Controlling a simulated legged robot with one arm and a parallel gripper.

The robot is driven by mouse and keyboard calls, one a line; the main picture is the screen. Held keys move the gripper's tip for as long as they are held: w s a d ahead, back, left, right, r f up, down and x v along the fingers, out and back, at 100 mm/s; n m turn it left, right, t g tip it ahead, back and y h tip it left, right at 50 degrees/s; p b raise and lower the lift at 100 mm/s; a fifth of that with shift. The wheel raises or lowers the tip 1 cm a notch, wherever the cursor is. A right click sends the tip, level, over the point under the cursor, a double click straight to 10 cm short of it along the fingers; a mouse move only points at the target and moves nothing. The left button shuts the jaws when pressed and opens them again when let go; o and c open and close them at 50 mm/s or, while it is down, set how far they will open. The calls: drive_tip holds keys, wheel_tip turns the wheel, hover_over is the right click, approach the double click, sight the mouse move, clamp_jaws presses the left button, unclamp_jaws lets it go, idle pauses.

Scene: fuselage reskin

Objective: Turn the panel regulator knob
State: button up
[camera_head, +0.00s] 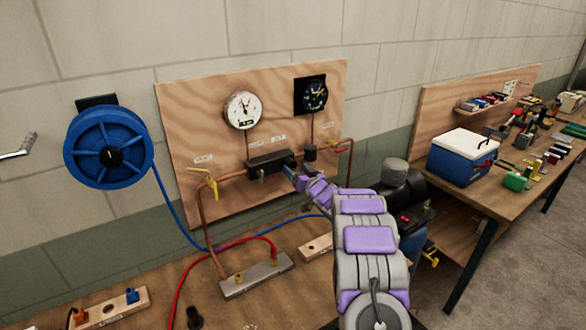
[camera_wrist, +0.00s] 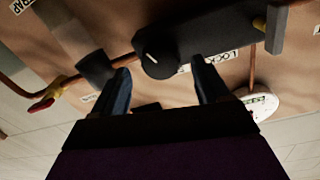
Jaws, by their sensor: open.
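The regulator is a black block (camera_head: 268,161) on the upright wooden panel (camera_head: 185,125). My gripper (camera_wrist: 163,86) is open, with one blue-grey finger on each side of the knob in the picture. No contact with the knob shows, and the gap in depth is hard to judge. In the head view, my gripper (camera_head: 293,173) is at the block's right end. The knob cannot be made out there.
A dark cylindrical fitting (camera_wrist: 96,67) stands left of the knob in the wrist view, close to one finger. Copper pipes run along the panel. A white gauge (camera_head: 243,109) and a black gauge (camera_head: 311,94) are above. A blue hose reel (camera_head: 108,148) hangs left.

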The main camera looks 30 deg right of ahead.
sight(293, 166)
drive_tip(key=shift+w, duration=1.55)
drive_tip(key=shift+c, duration=0.2)
drive_tip(key=c, duration=1)
